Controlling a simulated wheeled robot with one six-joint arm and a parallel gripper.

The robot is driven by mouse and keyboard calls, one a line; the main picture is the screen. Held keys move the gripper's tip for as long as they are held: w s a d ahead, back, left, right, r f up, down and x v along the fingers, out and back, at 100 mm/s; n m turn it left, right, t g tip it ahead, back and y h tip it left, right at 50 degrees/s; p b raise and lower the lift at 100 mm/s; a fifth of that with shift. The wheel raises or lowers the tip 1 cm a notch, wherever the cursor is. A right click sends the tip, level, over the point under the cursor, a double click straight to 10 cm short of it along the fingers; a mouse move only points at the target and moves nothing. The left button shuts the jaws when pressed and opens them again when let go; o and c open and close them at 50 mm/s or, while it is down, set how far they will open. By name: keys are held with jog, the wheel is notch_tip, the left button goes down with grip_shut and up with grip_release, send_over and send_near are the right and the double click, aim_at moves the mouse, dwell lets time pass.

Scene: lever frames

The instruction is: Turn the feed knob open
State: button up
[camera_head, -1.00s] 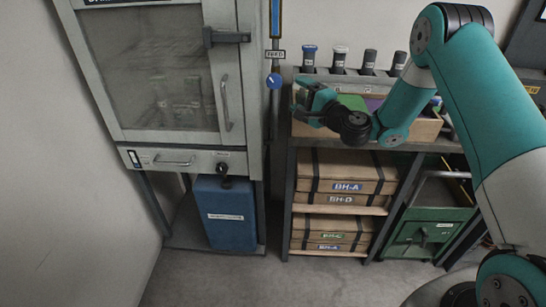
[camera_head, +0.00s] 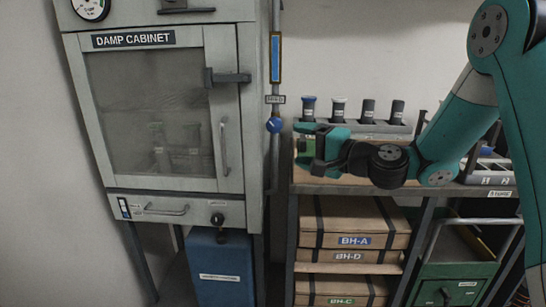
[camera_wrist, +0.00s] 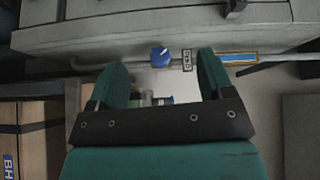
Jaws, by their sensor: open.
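The feed knob (camera_head: 274,125) is a small round blue knob on the thin vertical pipe at the right side of the damp cabinet. A small label (camera_head: 275,99) sits just above it. In the wrist view the blue knob (camera_wrist: 160,57) shows ahead, between and beyond my two fingers, with the label beside it. My gripper (camera_head: 300,144) is green and open, to the right of the knob and slightly lower. In the wrist view my gripper (camera_wrist: 163,78) has its fingers apart with nothing held. The knob and fingers look apart.
The damp cabinet (camera_head: 157,195) stands left of the pipe, with a door latch (camera_head: 228,77) and a handle sticking out. A shelf (camera_head: 340,188) on the right carries a rack of several dark tubes. Boxes (camera_head: 355,222) lie below. A blue container (camera_head: 222,268) stands under the cabinet.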

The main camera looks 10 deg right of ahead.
jog(key=s+a+r+n+g+p, duration=0.2)
jog(key=s+a+n+g, duration=0.3)
jog(key=s, duration=0.3)
jog(key=s+a+r+n+g+p, duration=0.3)
jog(key=s+a+n+g+p, duration=0.1)
jog(key=s, duration=0.4)
jog(key=shift+a+n+g+h, duration=0.4)
jog(key=shift+a+n+g, duration=0.1)
jog(key=shift+a+n, duration=0.65)
jog(key=shift+s, duration=0.1)
